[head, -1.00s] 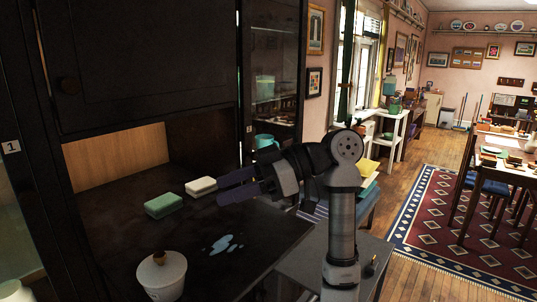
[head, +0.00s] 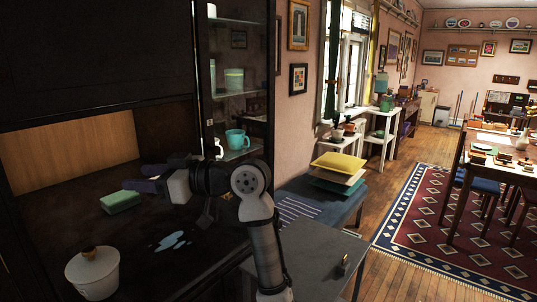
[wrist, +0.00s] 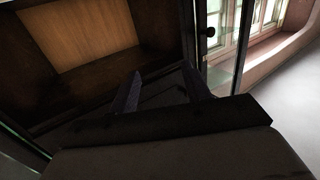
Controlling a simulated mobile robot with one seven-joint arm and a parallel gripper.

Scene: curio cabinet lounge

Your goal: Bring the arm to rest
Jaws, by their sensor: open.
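My gripper (head: 146,178) is at the left of the head view, over the dark cabinet shelf (head: 195,262), with its fingers pointing left toward the wooden back panel. In the wrist view its two dark fingers (wrist: 160,90) stand apart with nothing between them. In the head view the fingertips are near a green sponge-like block (head: 121,202) on the shelf; I cannot tell how close in depth. My arm is bent at the elbow and folded in front of the shelf. The white block seen earlier is not visible now.
A white lidded jar (head: 93,273) and a pale blue puddle (head: 172,241) are on the shelf. A glass-fronted cabinet with a teal mug (head: 236,138) stands behind my arm. A grey table (head: 320,250) and a bench with cushions (head: 338,168) are to the right.

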